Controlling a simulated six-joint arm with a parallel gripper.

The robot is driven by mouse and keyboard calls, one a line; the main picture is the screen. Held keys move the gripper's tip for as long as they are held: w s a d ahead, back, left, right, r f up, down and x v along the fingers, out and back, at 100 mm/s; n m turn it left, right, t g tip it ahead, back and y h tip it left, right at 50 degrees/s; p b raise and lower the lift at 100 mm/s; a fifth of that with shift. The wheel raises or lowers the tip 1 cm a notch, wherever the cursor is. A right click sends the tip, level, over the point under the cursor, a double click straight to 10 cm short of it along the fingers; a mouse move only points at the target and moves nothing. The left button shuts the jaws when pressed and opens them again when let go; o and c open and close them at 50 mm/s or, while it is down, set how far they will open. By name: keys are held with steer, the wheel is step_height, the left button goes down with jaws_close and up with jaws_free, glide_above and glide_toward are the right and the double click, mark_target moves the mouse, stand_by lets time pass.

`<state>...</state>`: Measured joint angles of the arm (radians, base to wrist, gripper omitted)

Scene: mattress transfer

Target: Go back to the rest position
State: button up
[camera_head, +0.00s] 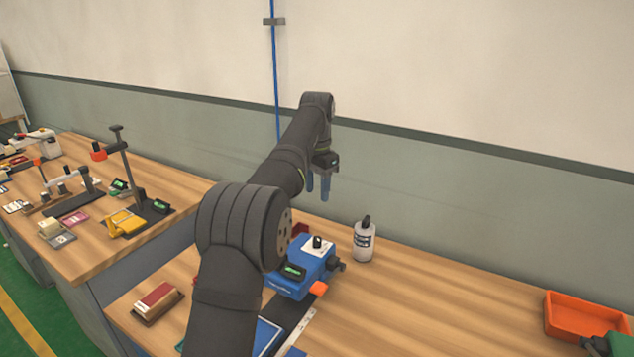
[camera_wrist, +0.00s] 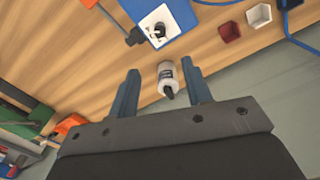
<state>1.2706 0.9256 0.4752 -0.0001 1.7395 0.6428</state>
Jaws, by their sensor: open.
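My gripper (camera_head: 318,186) hangs in the air above the back of the near workbench, close to the wall. In the wrist view my gripper (camera_wrist: 160,90) shows two blue fingers spread apart with nothing held between them. A white bottle with a dark cap (camera_head: 364,241) stands upright on the bench, below and to the right of the fingers. In the wrist view the bottle (camera_wrist: 168,76) appears between the fingers but farther off, down on the bench. My arm crosses the middle of the head view and hides part of the bench.
A blue device (camera_head: 303,268) with a black knob stands left of the bottle. An orange bin (camera_head: 578,318) is at the right end. A brown-red block (camera_head: 156,301) lies at the left. A second bench (camera_head: 105,255) holds several tools. Bare wood lies between bottle and bin.

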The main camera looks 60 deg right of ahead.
mark_target(317, 238)
steer(key=shift+r, duration=0.8)
steer(key=shift+f, duration=0.1)
step_height(317, 238, down, 17)
steer(key=shift+f, duration=0.15)
stand_by(0.5)
steer(key=shift+f, duration=0.2)
steer(key=shift+r+n, duration=0.2)
steer(key=shift+n, duration=0.6)
steer(key=n, duration=0.9)
steer(key=shift+n, duration=2.1)
